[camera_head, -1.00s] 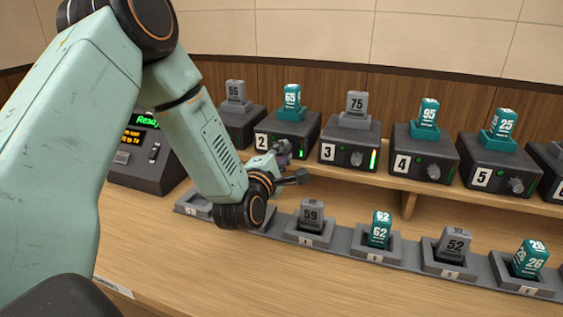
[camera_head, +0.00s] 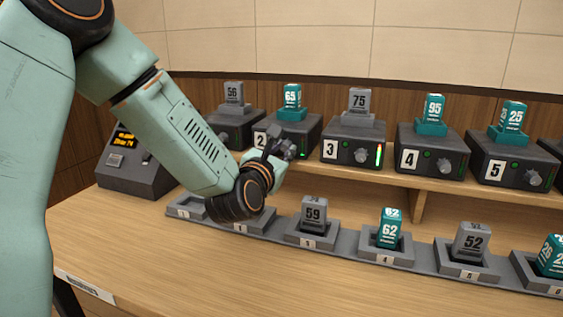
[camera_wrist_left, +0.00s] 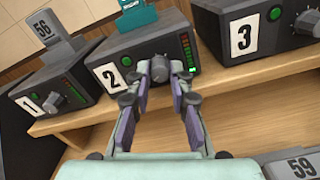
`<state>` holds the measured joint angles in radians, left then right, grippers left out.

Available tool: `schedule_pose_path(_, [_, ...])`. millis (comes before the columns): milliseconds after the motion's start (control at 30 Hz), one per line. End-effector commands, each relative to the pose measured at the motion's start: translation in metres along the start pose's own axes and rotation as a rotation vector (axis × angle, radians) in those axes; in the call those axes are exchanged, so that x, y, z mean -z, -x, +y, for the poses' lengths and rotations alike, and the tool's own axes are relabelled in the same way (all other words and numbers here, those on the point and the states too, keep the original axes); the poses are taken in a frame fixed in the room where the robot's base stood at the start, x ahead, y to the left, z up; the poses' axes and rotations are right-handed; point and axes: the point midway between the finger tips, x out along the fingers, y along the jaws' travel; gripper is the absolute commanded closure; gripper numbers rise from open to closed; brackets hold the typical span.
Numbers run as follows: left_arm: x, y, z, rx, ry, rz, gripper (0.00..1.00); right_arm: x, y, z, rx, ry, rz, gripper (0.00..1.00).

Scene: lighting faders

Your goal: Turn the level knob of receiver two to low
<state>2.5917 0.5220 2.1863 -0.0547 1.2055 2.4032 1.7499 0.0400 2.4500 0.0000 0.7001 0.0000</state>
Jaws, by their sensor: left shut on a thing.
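Receiver two (camera_head: 262,139) is a dark box with a white "2" label and a teal "65" pack (camera_head: 292,97) in its top. Its level knob (camera_wrist_left: 160,68) is a small dark round knob on the front, between my fingertips in the left wrist view. My left gripper (camera_head: 284,148) is closed around this knob; it also shows in the left wrist view (camera_wrist_left: 162,75). A bar of green lights (camera_wrist_left: 187,50) stands just right of the knob. In the head view the gripper covers the knob.
Receiver one (camera_wrist_left: 55,95) and receiver three (camera_head: 345,150) stand close on either side on the wooden shelf. Below runs a grey row of docks (camera_head: 345,244) with several packs. A console (camera_head: 130,172) stands at the left. The front desk is clear.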

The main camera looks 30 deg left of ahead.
Motion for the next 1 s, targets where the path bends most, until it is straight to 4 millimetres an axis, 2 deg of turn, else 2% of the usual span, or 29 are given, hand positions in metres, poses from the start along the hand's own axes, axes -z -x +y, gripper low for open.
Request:
schedule_pose_path(100, [-0.004, -0.002, 0.002, -0.008, 0.092, -0.017, 1.0, 0.0, -0.012, 0.0, 0.0, 0.0, 0.0, 0.6])
schedule_pose_path(400, [-0.005, -0.002, 0.003, -0.007, 0.26, -0.017, 1.0, 0.0, -0.026, 0.0, 0.0, 0.0, 0.0, 0.6])
schedule_pose_path(1000, [-0.005, -0.002, 0.003, -0.006, 0.334, -0.015, 1.0, 0.0, -0.03, 0.0, 0.0, 0.0, 0.0, 0.6])
